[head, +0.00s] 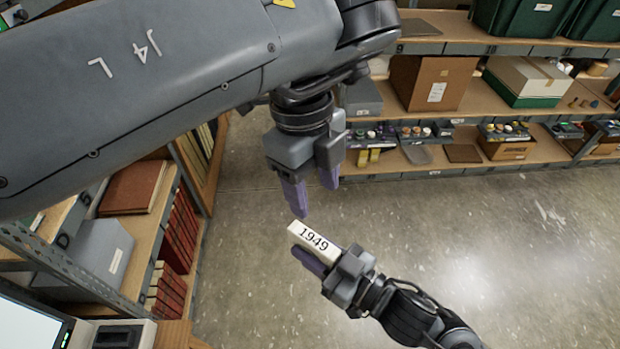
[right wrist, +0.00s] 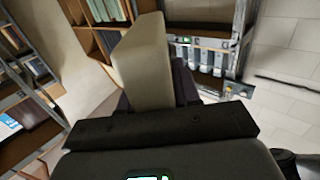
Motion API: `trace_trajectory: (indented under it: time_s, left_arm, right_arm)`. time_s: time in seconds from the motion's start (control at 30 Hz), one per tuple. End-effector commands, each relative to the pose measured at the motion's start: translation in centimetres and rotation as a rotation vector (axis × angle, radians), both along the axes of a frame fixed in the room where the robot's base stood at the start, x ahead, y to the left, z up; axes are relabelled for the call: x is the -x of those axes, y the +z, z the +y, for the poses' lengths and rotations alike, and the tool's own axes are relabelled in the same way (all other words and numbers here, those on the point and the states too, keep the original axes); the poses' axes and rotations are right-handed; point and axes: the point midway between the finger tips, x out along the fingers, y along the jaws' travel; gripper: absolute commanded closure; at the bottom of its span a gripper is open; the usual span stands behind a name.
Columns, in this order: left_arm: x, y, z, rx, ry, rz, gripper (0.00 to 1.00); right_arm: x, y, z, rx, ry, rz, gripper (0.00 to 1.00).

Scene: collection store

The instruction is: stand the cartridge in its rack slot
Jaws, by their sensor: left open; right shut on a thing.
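The cartridge (head: 315,241) is a cream block with "1949" on its upper face. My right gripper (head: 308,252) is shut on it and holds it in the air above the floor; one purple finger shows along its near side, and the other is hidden. In the right wrist view the cartridge (right wrist: 145,62) stands up tilted from the jaws. My left gripper (head: 315,198) is open and empty, just above and apart from the cartridge. In the right wrist view a row of pale upright units (right wrist: 206,58) stands in a frame; I cannot tell if this is the rack.
Shelving with boxes (head: 433,82) and small items runs along the back. At left are shelves with red books (head: 178,240) and a grey box (head: 98,255). A device (head: 113,336) stands at the bottom left. The concrete floor (head: 500,235) is clear at right.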

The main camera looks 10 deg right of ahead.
Motion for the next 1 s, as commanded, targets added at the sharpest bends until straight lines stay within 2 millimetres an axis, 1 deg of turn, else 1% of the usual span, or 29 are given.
trace_trajectory:
  time_s: [0.07,0.13,0.27,0.7,0.9,1.0]
  left_arm:
    - [0.0,0.4,0.4,-0.011,0.015,-0.007,0.43]
    - [0.1,0.3,0.5,-0.016,0.021,-0.007,0.43]
    - [0.2,-0.7,0.5,-0.018,0.025,-0.004,0.43]
    - [0.9,-7.6,0.0,-0.019,0.024,-0.007,0.43]
    - [1.1,-9.9,-0.2,-0.018,0.023,-0.007,0.43]
    - [1.1,-10.5,-0.2,-0.018,0.024,-0.008,0.43]
  right_arm:
    - [0.0,0.0,0.0,-0.001,0.000,-0.002,1.00]
    - [0.0,0.0,0.0,-0.001,0.000,-0.001,1.00]
    - [0.0,0.1,0.0,-0.001,0.000,-0.002,1.00]
    - [0.0,0.1,0.0,-0.001,0.000,-0.002,1.00]
    - [0.0,0.1,0.0,-0.001,0.000,-0.002,1.00]
    - [0.0,0.1,0.0,-0.001,0.000,-0.002,1.00]
